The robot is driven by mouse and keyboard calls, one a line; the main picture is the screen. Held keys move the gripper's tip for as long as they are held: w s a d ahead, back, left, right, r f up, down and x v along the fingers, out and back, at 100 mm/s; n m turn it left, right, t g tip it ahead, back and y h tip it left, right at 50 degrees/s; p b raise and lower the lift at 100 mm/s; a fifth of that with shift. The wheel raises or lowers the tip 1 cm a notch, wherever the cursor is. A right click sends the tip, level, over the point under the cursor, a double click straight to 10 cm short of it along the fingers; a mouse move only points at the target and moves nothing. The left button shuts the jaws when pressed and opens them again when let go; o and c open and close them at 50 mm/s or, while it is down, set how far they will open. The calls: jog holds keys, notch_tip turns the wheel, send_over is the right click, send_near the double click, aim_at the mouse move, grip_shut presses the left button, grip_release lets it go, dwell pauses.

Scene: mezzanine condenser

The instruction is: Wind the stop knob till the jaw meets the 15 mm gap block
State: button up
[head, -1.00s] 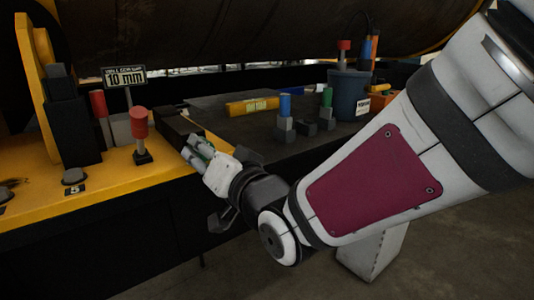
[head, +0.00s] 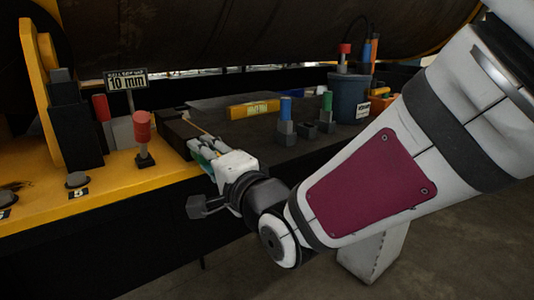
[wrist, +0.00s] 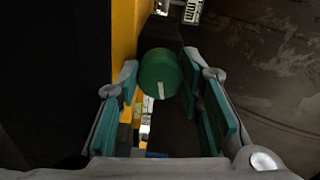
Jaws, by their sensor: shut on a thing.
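The stop knob (wrist: 158,72) is a green cylinder with a white index line on its face, seen end-on in the wrist view. My gripper (wrist: 165,85) has its teal-padded fingers on either side of the knob and is shut on it. In the head view my gripper (head: 203,150) is at the bench's front edge, by a dark block (head: 175,135), and hides the knob. The white line is near vertical in the wrist view. A sign (head: 126,80) reads "10 mm". I cannot tell which piece is the 15 mm gap block, nor the jaw's gap.
A red-topped post (head: 143,135) stands left of my gripper on the yellow ledge (head: 110,175). Blue-topped (head: 285,115) and green-topped (head: 326,108) pieces, a yellow labelled bar (head: 253,109) and a blue-grey bin (head: 348,96) are to the right. A large dark cylinder spans the back.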

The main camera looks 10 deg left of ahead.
jog(key=shift+m, duration=0.5)
jog(key=o, duration=1.2)
jog(key=shift+c, duration=0.2)
